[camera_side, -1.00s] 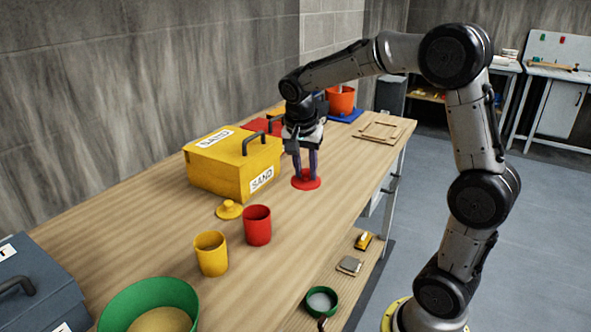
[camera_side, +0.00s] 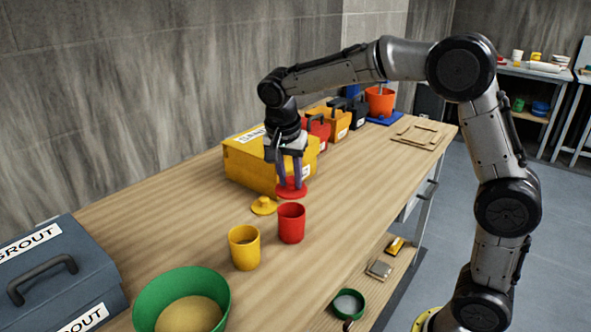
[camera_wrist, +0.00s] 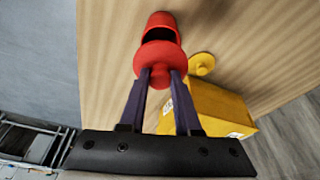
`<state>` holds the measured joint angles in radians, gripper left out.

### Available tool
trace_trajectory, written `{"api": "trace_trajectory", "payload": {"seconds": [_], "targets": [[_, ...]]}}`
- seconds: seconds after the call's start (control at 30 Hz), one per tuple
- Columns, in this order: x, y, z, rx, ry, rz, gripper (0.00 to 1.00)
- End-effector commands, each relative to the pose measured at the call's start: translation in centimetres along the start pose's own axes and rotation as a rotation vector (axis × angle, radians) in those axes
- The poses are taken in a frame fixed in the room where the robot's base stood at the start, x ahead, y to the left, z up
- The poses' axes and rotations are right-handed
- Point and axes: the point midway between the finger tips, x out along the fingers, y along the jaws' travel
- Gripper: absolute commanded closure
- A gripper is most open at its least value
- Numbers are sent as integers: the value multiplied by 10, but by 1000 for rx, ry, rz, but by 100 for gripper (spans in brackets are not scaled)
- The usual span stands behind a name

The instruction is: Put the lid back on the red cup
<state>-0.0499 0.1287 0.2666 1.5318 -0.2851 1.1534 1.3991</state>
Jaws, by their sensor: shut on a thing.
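The red lid (camera_side: 291,190) is held in my gripper (camera_side: 291,180), whose two fingers are shut on it. In the wrist view the lid (camera_wrist: 160,62) sits between my fingertips (camera_wrist: 161,76) and covers part of the red cup. The red cup (camera_side: 291,224) stands upright and open on the bench, just nearer the side camera than the lid. The cup also shows in the wrist view (camera_wrist: 161,19), with its dark opening partly visible above the lid. The lid appears apart from the cup and close to it.
A yellow lid (camera_side: 264,206) lies beside the red cup, and an open yellow cup (camera_side: 244,247) stands to the left. A yellow sand box (camera_side: 250,165) is close behind my gripper. A green bowl (camera_side: 215,290) and a grey grout box (camera_side: 75,275) stand nearer.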

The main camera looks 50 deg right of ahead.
Motion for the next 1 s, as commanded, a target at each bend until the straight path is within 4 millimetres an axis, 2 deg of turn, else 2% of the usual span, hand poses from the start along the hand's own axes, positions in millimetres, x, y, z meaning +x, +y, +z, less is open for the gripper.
{"api": "trace_trajectory", "payload": {"seconds": [0.5, 1.0], "targets": [[41, 0, 11, 1, 0, 1, 100], [47, 0, 13, 1, 0, 1, 100]]}}
